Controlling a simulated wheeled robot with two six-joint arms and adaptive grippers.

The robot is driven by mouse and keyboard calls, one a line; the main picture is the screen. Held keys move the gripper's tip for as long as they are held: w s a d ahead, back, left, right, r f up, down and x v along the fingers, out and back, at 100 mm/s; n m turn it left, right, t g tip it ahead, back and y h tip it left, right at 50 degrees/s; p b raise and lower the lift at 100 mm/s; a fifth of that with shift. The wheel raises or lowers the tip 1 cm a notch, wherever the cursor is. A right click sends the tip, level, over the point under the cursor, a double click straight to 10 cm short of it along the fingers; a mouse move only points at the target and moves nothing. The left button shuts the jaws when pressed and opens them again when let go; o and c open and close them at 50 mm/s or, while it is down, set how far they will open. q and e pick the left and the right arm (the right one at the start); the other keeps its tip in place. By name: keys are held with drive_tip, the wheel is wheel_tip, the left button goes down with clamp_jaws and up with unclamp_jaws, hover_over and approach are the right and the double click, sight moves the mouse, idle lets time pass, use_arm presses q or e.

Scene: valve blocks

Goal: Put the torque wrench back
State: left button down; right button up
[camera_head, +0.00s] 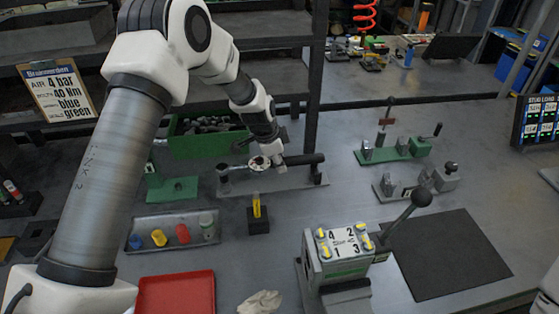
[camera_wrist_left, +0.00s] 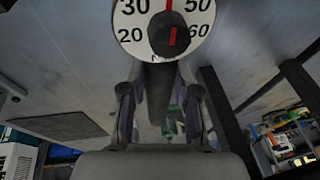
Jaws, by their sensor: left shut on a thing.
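The torque wrench has a white round dial (camera_head: 259,163) and a black handle (camera_head: 305,159). It lies roughly level over a long grey stand (camera_head: 285,189) behind the middle of the bench. I cannot tell if it rests on the stand's posts or hangs just above them. My left gripper (camera_head: 279,165) is shut on the wrench just right of the dial. In the left wrist view the dial (camera_wrist_left: 190,22) is at the top and the wrench's dark shaft runs between the two fingers (camera_wrist_left: 160,110). My right gripper is not in view.
A green bin (camera_head: 190,147) stands behind the wrench. In front are a tray with coloured pieces (camera_head: 165,220), a small black block with a yellow piece (camera_head: 257,214), a red tray (camera_head: 176,293) and a numbered valve block (camera_head: 342,246). A dark mat (camera_head: 450,265) lies at right.

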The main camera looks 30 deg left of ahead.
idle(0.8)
use_arm(q)
drive_tip(key=shift+f+b, duration=0.15)
drive_tip(key=shift+b, duration=0.25)
drive_tip(key=shift+f+b, duration=0.45)
drive_tip(key=shift+f, duration=0.05)
drive_tip(key=shift+f+b, duration=0.3)
drive_tip(key=shift+f, duration=0.05)
drive_tip(key=shift+f+b, duration=0.3)
drive_tip(key=shift+f, duration=0.05)
drive_tip(key=shift+f+b, duration=0.3)
drive_tip(key=shift+f, duration=0.3)
drive_tip(key=c, duration=0.8)
unclamp_jaws()
drive_tip(key=shift+o, duration=0.2)
